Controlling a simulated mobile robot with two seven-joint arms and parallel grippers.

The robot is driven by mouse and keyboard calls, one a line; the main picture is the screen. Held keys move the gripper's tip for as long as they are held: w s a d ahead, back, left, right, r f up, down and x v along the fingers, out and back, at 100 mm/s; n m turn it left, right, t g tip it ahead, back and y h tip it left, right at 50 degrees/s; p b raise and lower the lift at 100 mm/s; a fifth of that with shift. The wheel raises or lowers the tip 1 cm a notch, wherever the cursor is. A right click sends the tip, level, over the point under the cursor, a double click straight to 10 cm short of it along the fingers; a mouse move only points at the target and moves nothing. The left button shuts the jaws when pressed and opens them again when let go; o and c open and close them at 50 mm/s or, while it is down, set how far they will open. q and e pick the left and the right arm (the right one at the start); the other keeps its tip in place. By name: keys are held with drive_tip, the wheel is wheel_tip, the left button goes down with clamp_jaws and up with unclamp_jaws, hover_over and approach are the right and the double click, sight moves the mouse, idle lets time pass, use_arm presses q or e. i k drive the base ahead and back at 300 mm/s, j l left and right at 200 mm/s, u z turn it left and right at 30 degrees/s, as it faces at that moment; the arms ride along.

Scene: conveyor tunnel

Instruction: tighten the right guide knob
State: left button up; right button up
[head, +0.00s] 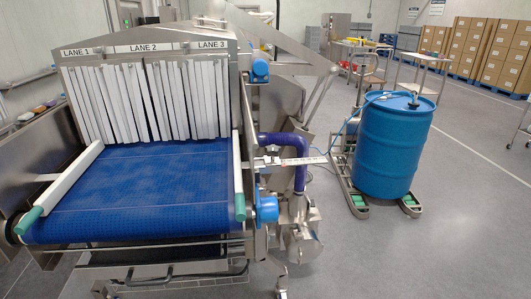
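The conveyor's right guide (237,165) is a white rail with a green end, along the right side of the blue belt (145,190). A pale rod with marks like a scale (297,161) sticks out to the right from the frame beside this guide. Small metal fittings sit where the rod meets the frame, but I cannot clearly tell the guide knob among them. Neither of my grippers is in view.
The left guide (72,176) slants along the belt's left side. White strip curtains (150,98) close the tunnel mouth under lane labels. A blue motor-like cylinder (266,210) juts out at the belt's right corner. A blue drum (390,147) stands farther right; the floor in front is clear.

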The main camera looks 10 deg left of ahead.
sight(273, 150)
drive_tip(key=u, duration=0.85)
drive_tip(key=i+l+u, duration=0.1)
drive_tip(key=l+u, duration=0.9)
drive_tip(key=l, duration=0.4)
drive_tip(key=l+u, duration=0.25)
drive_tip(key=l, duration=0.4)
drive_tip(key=k+l+u, duration=0.2)
drive_tip(key=l, duration=0.4)
drive_tip(key=k+l, duration=0.1)
drive_tip(key=l, duration=0.85)
drive_tip(key=k+l, duration=0.15)
drive_tip(key=l, duration=0.3)
drive_tip(key=l+u, duration=0.1)
drive_tip(key=l, duration=0.4)
drive_tip(key=j, duration=0.1)
drive_tip(key=i, duration=0.05)
